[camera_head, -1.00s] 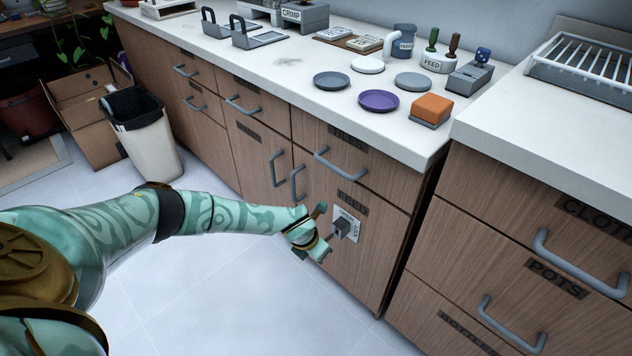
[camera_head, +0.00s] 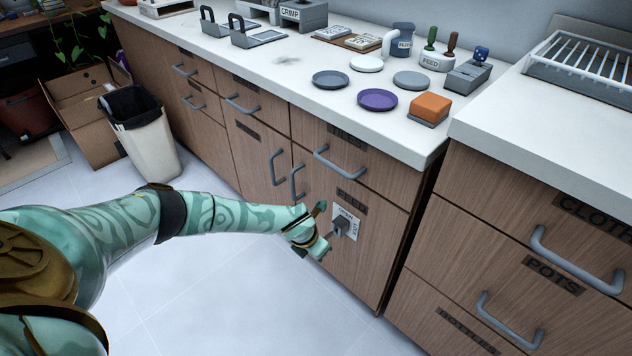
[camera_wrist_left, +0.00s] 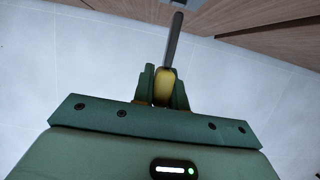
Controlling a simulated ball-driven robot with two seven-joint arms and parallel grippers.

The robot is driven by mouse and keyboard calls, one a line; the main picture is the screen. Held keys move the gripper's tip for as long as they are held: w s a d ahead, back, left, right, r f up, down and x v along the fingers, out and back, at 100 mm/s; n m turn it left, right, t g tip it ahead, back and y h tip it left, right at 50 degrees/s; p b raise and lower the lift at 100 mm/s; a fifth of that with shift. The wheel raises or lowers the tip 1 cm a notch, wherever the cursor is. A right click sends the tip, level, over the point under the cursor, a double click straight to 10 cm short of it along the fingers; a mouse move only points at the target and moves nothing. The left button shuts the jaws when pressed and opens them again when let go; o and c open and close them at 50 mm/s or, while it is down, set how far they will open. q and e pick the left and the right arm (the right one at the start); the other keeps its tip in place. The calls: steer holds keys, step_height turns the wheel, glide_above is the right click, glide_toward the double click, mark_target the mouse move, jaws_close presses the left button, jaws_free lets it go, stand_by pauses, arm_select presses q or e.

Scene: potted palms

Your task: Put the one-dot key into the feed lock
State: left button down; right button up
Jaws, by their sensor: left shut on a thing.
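My left gripper (camera_head: 321,231) is in front of the cabinet door labelled FEED and is shut on a key. In the left wrist view the gripper (camera_wrist_left: 164,88) grips the key's yellow handle (camera_wrist_left: 163,88), and its grey shaft (camera_wrist_left: 174,42) points away toward the cabinet. No dot mark on the key can be made out. My right gripper is not in view.
Drawer and door handles (camera_head: 297,182) stick out near the left gripper. A white bin (camera_head: 146,135) stands at left. The floor in front is clear.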

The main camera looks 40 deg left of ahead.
mark_target(326, 236)
arm_select(q)
steer(key=shift+w+d+b, duration=0.2)
steer(key=shift+w+b, duration=0.9)
steer(key=shift+w, duration=1.1)
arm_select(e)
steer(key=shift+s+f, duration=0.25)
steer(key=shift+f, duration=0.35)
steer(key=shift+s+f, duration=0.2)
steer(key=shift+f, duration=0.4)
arm_select(q)
steer(key=c, duration=1.3)
jaws_free()
steer(key=shift+c, duration=0.2)
